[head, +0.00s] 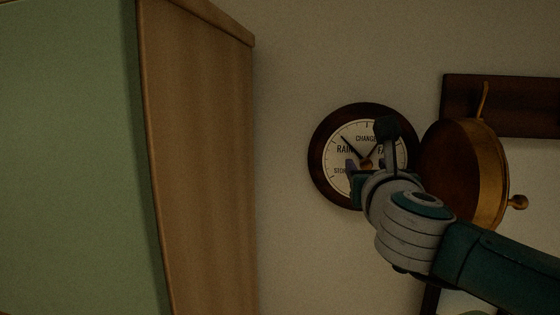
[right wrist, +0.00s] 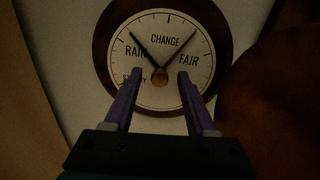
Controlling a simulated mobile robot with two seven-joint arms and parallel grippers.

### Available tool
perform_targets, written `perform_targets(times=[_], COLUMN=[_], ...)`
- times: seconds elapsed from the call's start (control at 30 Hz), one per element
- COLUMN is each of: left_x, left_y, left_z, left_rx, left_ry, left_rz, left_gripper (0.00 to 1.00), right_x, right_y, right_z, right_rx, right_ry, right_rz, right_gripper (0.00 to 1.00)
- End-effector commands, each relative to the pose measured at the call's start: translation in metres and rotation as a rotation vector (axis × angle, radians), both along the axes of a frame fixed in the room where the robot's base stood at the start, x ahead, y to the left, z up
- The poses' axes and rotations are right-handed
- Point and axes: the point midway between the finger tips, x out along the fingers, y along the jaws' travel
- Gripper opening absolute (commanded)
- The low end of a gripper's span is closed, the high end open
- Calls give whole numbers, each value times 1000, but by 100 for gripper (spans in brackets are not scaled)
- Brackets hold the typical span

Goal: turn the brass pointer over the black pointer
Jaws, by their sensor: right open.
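A round barometer (head: 318,160) with a dark wooden rim and a white dial hangs on the wall. It also shows in the right wrist view (right wrist: 102,45). Its black pointer (right wrist: 144,50) points up and left, between RAIN and CHANGE. Its thin brass pointer (right wrist: 180,51) looks dark and points up and right, between CHANGE and FAIR. A brass knob (right wrist: 160,76) sits at the dial's centre. My right gripper (right wrist: 160,80) is open, its two fingers on either side of the knob in the picture; contact cannot be told. In the head view this gripper (head: 367,150) covers the dial's lower right. My left gripper is out of view.
A large round brass object (head: 490,170) hangs close to the right of the barometer, beside my right arm, below a dark wooden board (head: 520,105). A wooden cabinet (head: 205,150) with a green face stands at left. Bare wall lies between cabinet and barometer.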

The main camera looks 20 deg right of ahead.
Motion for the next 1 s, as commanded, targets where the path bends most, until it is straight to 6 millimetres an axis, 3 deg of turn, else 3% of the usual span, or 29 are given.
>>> perform_targets(times=[0.2, 0.7, 1.0], left_x=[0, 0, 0], left_y=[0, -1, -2], left_z=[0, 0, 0], left_rx=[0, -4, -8], left_ry=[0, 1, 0], left_rz=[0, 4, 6], left_gripper=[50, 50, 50], right_x=[0, 0, 0], right_y=[0, 0, 1], right_z=[0, 0, 0], right_rx=[0, 0, 0], right_ry=[0, 0, 0], right_rz=[0, 1, 1], right_gripper=[55, 0, 0])
